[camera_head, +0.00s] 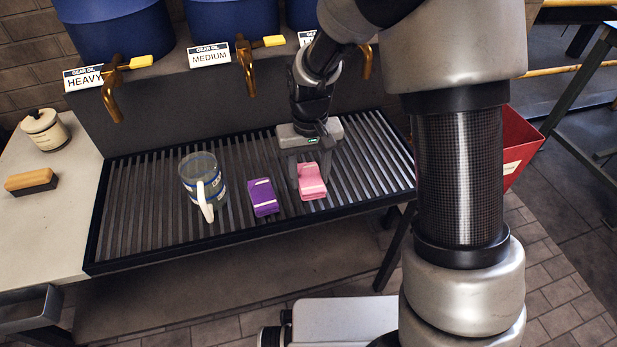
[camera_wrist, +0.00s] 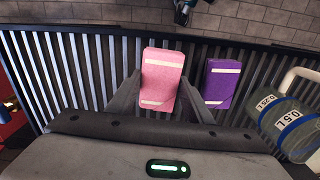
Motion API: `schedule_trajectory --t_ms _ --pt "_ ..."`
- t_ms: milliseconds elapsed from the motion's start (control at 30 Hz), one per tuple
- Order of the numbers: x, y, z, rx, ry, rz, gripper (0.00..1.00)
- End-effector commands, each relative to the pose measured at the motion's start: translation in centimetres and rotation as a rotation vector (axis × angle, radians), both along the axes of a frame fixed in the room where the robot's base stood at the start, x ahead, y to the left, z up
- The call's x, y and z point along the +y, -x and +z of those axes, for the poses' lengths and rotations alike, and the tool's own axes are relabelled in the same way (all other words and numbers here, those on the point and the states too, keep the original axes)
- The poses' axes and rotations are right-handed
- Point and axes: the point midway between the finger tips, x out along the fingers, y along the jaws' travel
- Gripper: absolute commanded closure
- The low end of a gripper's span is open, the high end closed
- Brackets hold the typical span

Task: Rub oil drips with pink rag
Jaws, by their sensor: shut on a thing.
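The pink rag (camera_head: 312,184) is a folded block with pale stripes on the slatted drip tray (camera_head: 150,245). It also shows in the wrist view (camera_wrist: 162,80). My gripper (camera_head: 309,178) points down at the rag, with one finger on each side; it is shut on the rag, between its fingers in the wrist view (camera_wrist: 161,97). The rag appears to be at the slats; I cannot tell whether it touches them. I cannot make out any oil drips on the visible surfaces.
A folded purple rag (camera_head: 263,198) lies just left of the pink one. A clear measuring jug (camera_head: 190,172) stands farther left. Blue oil drums (camera_head: 115,40) with brass taps (camera_head: 112,95) overhang the tray's back. A red bin (camera_head: 520,145) is at right.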

Motion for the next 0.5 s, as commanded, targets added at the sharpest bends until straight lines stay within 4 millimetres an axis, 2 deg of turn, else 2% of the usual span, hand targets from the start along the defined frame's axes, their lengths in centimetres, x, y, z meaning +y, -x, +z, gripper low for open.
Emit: schedule_trajectory --t_ms 100,500 --pt "-0.1 -0.2 1.5 -0.002 0.000 0.000 0.75" --pt "-0.4 -0.6 4.6 -0.001 0.000 -0.001 0.75"
